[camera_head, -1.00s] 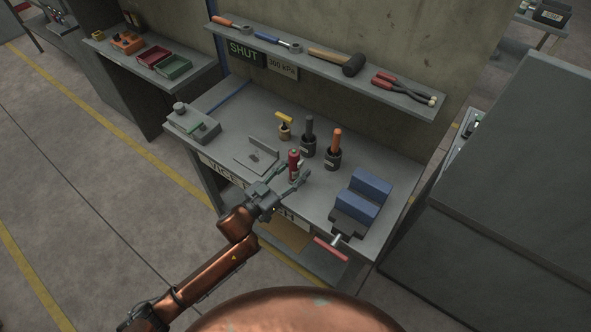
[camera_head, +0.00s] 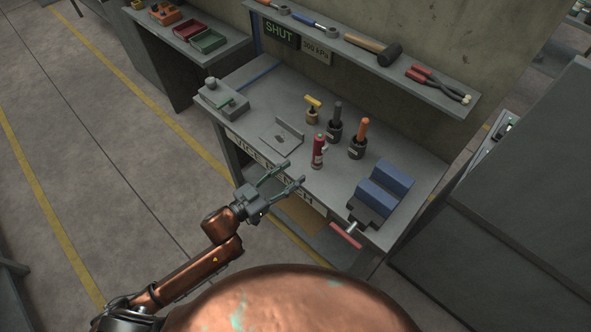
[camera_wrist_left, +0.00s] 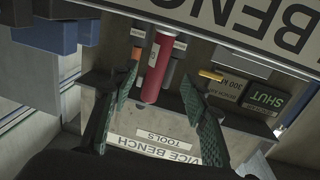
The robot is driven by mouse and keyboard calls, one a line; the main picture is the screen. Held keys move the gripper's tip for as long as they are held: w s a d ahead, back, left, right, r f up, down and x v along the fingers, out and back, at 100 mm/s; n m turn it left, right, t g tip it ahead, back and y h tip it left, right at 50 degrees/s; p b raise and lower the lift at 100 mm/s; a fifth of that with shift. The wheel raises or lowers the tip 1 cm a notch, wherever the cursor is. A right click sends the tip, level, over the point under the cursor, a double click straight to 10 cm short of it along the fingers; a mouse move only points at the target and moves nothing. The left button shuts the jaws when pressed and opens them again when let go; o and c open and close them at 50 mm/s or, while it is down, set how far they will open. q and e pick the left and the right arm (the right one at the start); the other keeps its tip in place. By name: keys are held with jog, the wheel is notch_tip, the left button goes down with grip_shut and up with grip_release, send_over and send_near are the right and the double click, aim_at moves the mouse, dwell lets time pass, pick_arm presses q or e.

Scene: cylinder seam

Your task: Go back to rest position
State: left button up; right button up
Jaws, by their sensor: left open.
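My left gripper (camera_head: 283,179) is open and empty in the head view, just off the front edge of the vice bench (camera_head: 250,126). Its two fingers point toward a red cylinder (camera_head: 318,152) that stands upright on the bench, apart from them. In the left wrist view the open fingers (camera_wrist_left: 158,112) show with green pads, and the red cylinder (camera_wrist_left: 156,68) appears between them in the picture, beyond the tips. My right gripper is not in view.
A blue-jawed vice (camera_head: 384,190) sits at the bench's right end. Holders with an orange-handled tool (camera_head: 362,132) and a dark-handled tool (camera_head: 337,112) stand behind the cylinder. An angled grey plate (camera_head: 282,139) lies to its left. A tool shelf (camera_head: 350,45) hangs above. Floor at left is clear.

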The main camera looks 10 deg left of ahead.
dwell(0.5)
pick_arm(q)
jog(key=s+a+f+n+g+y, duration=0.1)
jog(key=s+a+f+n+y, duration=0.3)
jog(key=a+f, duration=0.4)
jog(key=s+a+f+n+g+y, duration=0.25)
jog(key=a+f+y, duration=0.45)
jog(key=a, duration=0.4)
jog(key=s+a+f+n+g+y, duration=0.1)
jog(key=s+a+f+g, duration=0.15)
jog(key=s, duration=0.55)
jog(key=s+a+f+g, duration=0.2)
jog(key=s+a+f, duration=0.1)
jog(key=s, duration=0.4)
jog(key=s+a+f+n+g+y, duration=0.1)
jog(key=s+a+f+g, duration=0.15)
jog(key=s, duration=0.55)
notch_tip(320, 180, down, 30)
jog(key=s+r, duration=0.1)
jog(key=s, duration=0.2)
jog(key=s+f+m+g, duration=0.1)
jog(key=s+f+g, duration=0.1)
jog(key=s+f, duration=1.5)
jog(key=shift+s+d+h, duration=0.3)
jog(key=shift+s+d, duration=0.1)
jog(key=shift+s, duration=0.3)
